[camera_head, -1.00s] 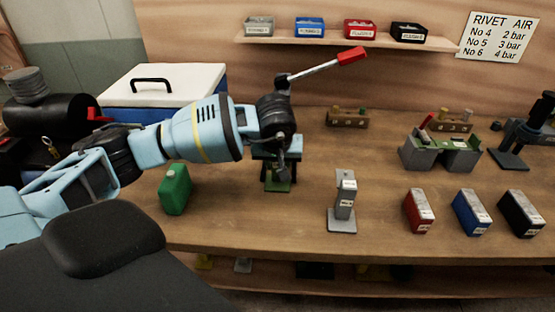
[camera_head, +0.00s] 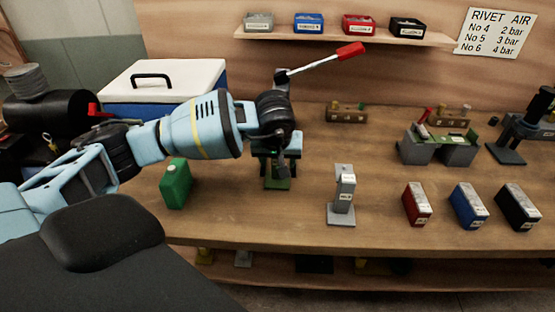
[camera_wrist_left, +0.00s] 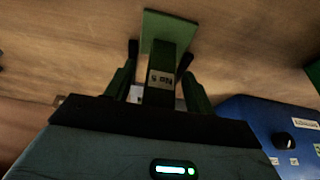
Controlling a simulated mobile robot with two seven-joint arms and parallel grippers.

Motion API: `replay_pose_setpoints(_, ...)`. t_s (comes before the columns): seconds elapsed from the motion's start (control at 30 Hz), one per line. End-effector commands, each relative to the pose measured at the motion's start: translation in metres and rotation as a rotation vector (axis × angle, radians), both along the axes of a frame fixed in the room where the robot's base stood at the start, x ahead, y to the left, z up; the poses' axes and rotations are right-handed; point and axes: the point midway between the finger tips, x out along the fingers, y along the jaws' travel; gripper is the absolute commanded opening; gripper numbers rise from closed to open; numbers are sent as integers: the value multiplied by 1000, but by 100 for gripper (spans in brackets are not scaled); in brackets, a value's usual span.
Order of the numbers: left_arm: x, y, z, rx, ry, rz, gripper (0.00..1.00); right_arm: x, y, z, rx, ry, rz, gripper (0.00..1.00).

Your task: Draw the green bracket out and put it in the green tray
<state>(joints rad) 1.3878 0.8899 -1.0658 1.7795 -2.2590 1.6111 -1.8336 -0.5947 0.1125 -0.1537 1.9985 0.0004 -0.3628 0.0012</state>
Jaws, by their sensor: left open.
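My left gripper (camera_head: 280,160) points down over a small green item with a flat green plate (camera_head: 277,184) on the bench, which I take to be the bracket, though I cannot be sure. In the left wrist view this plate (camera_wrist_left: 168,32) lies past the fingertips, with a dark labelled block (camera_wrist_left: 160,78) between the open fingers (camera_wrist_left: 159,58). I cannot tell whether the fingers touch it. The gripper and wrist partly hide the item in the head view. No green tray is clearly recognisable. My right gripper is out of view.
A red-handled lever (camera_head: 350,51) rises behind my wrist. A green can (camera_head: 176,184) stands to the left, near a blue-white cooler (camera_head: 165,83). A grey stand (camera_head: 343,198) and a grey-green fixture (camera_head: 440,150) are to the right. The front bench between can and stand is clear.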

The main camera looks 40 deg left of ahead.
Motion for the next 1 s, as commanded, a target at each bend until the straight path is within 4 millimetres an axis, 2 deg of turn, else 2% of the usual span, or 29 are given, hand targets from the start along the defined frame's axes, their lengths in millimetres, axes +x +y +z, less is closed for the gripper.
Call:
replay_pose_setpoints(0.4,-18,-12,56,-1,-5,-2,54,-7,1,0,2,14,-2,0)
replay_pose_setpoints(0.5,-22,-14,65,-1,-4,1,54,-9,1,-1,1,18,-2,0)
replay_pose_setpoints(1.0,-24,-15,70,-1,-2,1,54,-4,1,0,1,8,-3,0)
